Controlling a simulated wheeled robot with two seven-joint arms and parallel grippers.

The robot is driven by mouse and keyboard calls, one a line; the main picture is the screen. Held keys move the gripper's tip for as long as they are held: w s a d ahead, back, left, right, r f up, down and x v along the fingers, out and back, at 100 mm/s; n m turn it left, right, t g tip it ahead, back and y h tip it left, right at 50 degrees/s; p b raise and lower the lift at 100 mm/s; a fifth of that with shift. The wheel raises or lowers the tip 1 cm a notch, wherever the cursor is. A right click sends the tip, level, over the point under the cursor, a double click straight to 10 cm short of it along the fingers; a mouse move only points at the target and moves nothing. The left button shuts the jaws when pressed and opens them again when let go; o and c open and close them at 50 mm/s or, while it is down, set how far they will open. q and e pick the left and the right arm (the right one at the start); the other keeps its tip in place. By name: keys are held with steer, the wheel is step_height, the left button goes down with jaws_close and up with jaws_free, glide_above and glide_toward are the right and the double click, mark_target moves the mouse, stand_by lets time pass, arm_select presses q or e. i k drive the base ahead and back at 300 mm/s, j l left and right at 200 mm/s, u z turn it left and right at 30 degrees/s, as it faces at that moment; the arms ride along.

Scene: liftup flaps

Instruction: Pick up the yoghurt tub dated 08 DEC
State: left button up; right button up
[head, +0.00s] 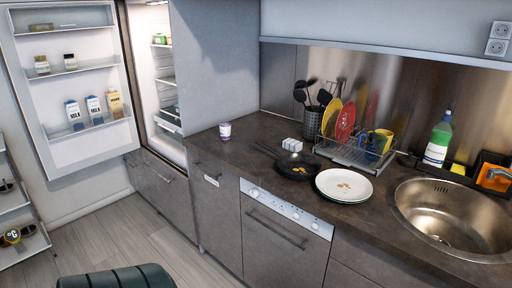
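A small white tub with a purple band (225,131) stands upright on the dark counter near the fridge. It looks like a yoghurt tub, but any date on it is too small to read. The fridge (162,97) stands open, and only a narrow strip of its inside shows. A green and yellow item (160,39) sits on its upper shelf; I cannot tell what it is. No other tub can be made out there. Neither of my grippers is in view.
The fridge door (72,156) is swung wide to the left, with milk cartons (74,114) and jars in its racks. On the counter (213,146) are a frying pan (297,166), a white plate (343,197) and a dish rack (352,153). Floor before the fridge is clear.

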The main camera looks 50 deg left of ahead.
mark_target(225, 128)
steer(key=k+j+u, duration=0.1)
steer(key=u, duration=0.3)
steer(key=j+u, duration=0.15)
steer(key=u, duration=0.25)
steer(key=j+u, duration=0.2)
steer(key=u, duration=0.2)
steer(key=l+u, duration=0.2)
steer(key=u, duration=0.45)
steer(key=i+j, duration=1.1)
steer(key=i, duration=0.15)
steer(key=z, duration=1.3)
